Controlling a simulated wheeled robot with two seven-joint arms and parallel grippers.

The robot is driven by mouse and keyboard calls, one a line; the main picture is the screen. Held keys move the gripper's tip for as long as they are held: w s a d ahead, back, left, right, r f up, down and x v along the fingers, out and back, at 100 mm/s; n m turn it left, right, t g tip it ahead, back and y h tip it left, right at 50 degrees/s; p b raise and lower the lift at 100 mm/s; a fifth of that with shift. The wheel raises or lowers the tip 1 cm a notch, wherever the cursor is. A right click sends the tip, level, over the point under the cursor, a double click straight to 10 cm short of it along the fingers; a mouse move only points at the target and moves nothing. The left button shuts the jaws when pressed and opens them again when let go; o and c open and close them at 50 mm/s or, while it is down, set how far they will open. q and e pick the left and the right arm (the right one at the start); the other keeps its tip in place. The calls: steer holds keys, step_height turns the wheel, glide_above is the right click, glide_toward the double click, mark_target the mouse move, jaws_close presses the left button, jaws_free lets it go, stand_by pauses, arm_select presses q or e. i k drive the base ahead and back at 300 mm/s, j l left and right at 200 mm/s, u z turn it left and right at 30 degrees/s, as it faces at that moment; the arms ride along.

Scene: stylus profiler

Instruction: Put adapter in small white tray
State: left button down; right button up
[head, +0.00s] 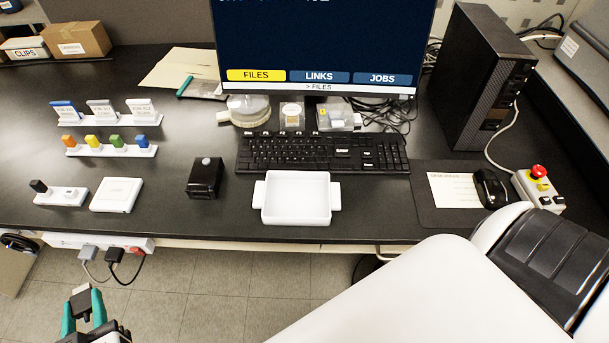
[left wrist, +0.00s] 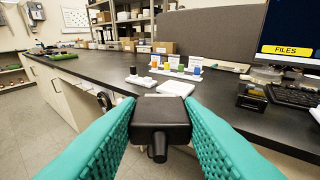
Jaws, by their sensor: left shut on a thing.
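My left gripper (head: 83,306) is at the lower left of the head view, in front of the desk and over the floor. Its teal fingers are shut on a black adapter (head: 80,291). In the left wrist view the adapter (left wrist: 160,119) is a dark block gripped between both fingers, with a short round stub towards the camera. The small white tray (head: 296,219) with side handles stands near the desk's front edge, in front of the keyboard, and is empty. The adapter is well apart from it, to its left. My right gripper is out of view.
A black box (head: 204,178) stands left of the tray. A white square box (head: 117,195) and racks of coloured sticks (head: 110,147) are farther left. A power strip (head: 97,242) with plugs is at the front edge. A keyboard (head: 322,153) lies behind the tray.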

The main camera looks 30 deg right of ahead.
mark_target(289, 200)
steer(key=i+l+z, duration=0.1)
steer(key=l+z, duration=0.25)
steer(key=i+l+z, duration=0.15)
steer(key=z, duration=0.2)
